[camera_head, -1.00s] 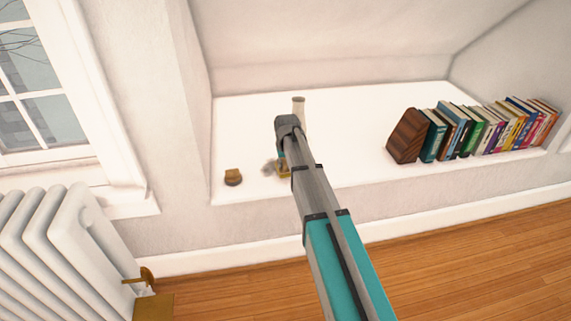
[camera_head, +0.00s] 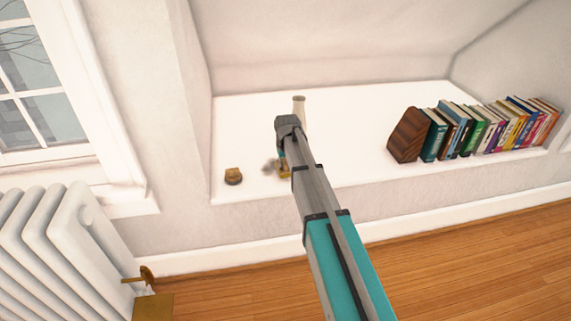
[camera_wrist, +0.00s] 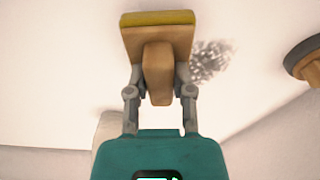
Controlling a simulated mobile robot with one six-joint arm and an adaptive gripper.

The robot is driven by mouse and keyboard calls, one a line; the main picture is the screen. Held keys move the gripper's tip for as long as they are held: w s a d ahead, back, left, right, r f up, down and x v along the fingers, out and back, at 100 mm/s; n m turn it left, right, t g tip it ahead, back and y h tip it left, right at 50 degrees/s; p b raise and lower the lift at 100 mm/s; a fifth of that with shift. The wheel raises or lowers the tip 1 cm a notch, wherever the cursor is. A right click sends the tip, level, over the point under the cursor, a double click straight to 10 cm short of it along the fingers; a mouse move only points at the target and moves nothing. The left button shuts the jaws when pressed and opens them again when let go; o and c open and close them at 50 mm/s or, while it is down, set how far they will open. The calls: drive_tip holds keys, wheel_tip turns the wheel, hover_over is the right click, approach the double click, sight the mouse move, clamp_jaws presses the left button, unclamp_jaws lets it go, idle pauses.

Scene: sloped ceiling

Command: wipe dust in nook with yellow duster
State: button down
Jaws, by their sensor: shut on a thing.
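My gripper (camera_wrist: 160,88) is shut on the wooden handle of the yellow duster (camera_wrist: 157,20), a wooden block with a yellow pad, in the wrist view. In the head view the duster (camera_head: 284,173) is mostly hidden behind my arm, low over the nook's white ledge (camera_head: 350,120). I cannot tell whether its pad touches the ledge. A speckled grey dust patch (camera_wrist: 212,60) lies right beside the duster in the wrist view. The dust (camera_head: 268,166) also shows in the head view, just left of the duster.
A small round wooden thing (camera_head: 233,176) stands left of the dust, near the ledge's front. A pale vase-like cylinder (camera_head: 299,103) stands behind my gripper. A row of books (camera_head: 465,128) with a brown wooden block (camera_head: 407,135) fills the right. The ledge between is clear.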

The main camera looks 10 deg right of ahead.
drive_tip(key=shift+f+b, duration=0.7)
drive_tip(key=shift+f, duration=0.05)
idle(0.4)
drive_tip(key=shift+w+r, duration=0.1)
drive_tip(key=shift+w, duration=1.85)
drive_tip(key=shift+w, duration=1.9)
drive_tip(key=shift+w, duration=0.15)
drive_tip(key=shift+w, duration=1.8)
